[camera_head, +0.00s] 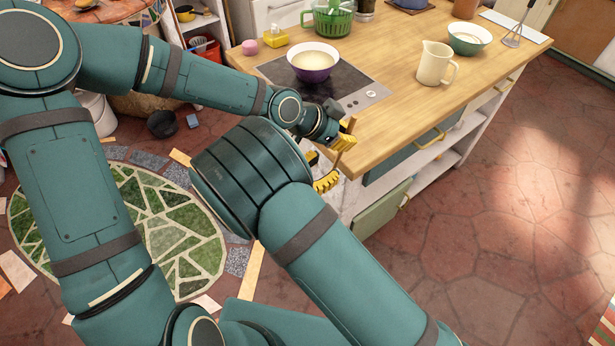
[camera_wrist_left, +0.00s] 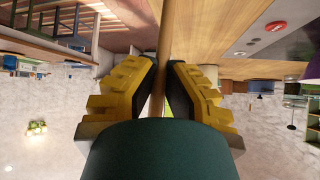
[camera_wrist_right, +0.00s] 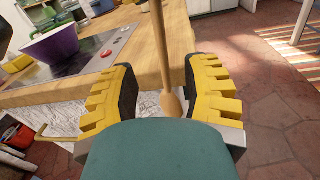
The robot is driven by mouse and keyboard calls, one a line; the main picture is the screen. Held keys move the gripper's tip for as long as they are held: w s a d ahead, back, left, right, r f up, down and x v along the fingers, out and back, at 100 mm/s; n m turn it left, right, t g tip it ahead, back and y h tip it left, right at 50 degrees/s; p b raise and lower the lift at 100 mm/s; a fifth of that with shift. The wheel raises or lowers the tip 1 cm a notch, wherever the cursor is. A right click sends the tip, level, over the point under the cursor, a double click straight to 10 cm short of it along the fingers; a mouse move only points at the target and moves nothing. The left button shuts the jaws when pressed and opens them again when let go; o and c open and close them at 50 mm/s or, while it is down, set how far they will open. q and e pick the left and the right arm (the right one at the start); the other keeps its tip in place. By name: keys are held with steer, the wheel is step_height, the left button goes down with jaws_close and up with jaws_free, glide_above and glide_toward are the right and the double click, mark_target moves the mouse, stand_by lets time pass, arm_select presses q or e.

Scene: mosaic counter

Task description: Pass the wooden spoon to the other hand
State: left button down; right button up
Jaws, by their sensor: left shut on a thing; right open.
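The wooden spoon (camera_wrist_left: 162,55) is a thin light-brown stick in the left wrist view. My left gripper (camera_wrist_left: 165,85) is shut on its handle. My right gripper (camera_head: 326,181) is lower and partly hidden behind my right arm. In the right wrist view the right gripper (camera_wrist_right: 165,85) is open, and the spoon (camera_wrist_right: 161,45) stands between its fingers with its wider end low, apparently touching neither finger.
The wooden counter (camera_head: 400,125) is close beside both grippers. It carries a hob with a purple bowl (camera_head: 314,67), a cream jug (camera_head: 436,64), a teal bowl (camera_head: 469,40) and a green basket (camera_head: 332,20). Drawers (camera_head: 425,143) face the open tiled floor at right.

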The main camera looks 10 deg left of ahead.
mark_target(337, 157)
steer(key=shift+x, duration=2.45)
steer(key=shift+c, duration=0.4)
jaws_close()
arm_select(q)
steer(key=c, duration=1.1)
jaws_free()
steer(key=shift+o, duration=0.2)
steer(key=v, duration=1.2)
arm_select(e)
steer(key=shift+s, duration=0.1)
arm_select(q)
steer(key=shift+s+d, duration=0.1)
